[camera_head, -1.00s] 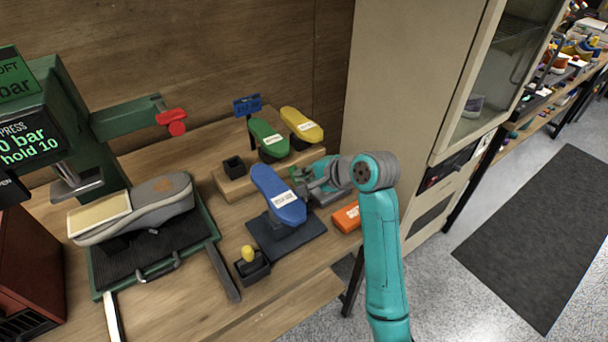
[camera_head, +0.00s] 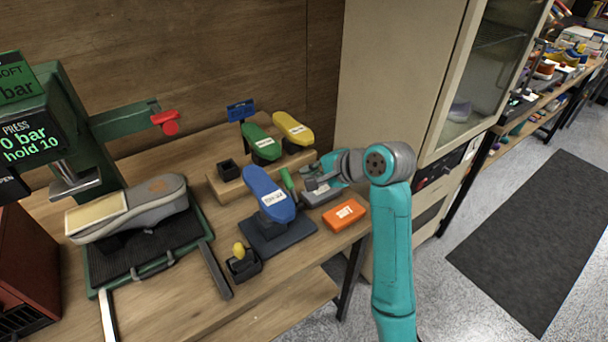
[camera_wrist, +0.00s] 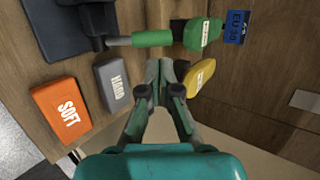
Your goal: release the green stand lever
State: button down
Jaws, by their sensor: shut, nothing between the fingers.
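The green stand lever (camera_head: 287,180) stands up at a tilt beside the blue shoe form (camera_head: 268,193) on its dark stand base (camera_head: 280,240). In the wrist view the green lever grip (camera_wrist: 152,39) lies across the top on a grey rod, beyond my fingertips. My gripper (camera_head: 306,178) is just right of the lever in the head view and appears apart from it. The wrist view shows my gripper (camera_wrist: 164,68) with its fingertips close together and nothing between them.
An orange SOFT block (camera_head: 344,214) and a grey HARD block (camera_head: 322,193) lie right of the stand. Green (camera_head: 262,143) and yellow (camera_head: 294,129) shoe forms stand behind. A sneaker (camera_head: 150,208) sits on the press at left. A tall cabinet (camera_head: 395,80) rises behind my arm.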

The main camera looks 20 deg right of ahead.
jog(key=v, duration=0.6)
jog(key=shift+r, duration=0.45)
jog(key=shift+s+d, duration=0.15)
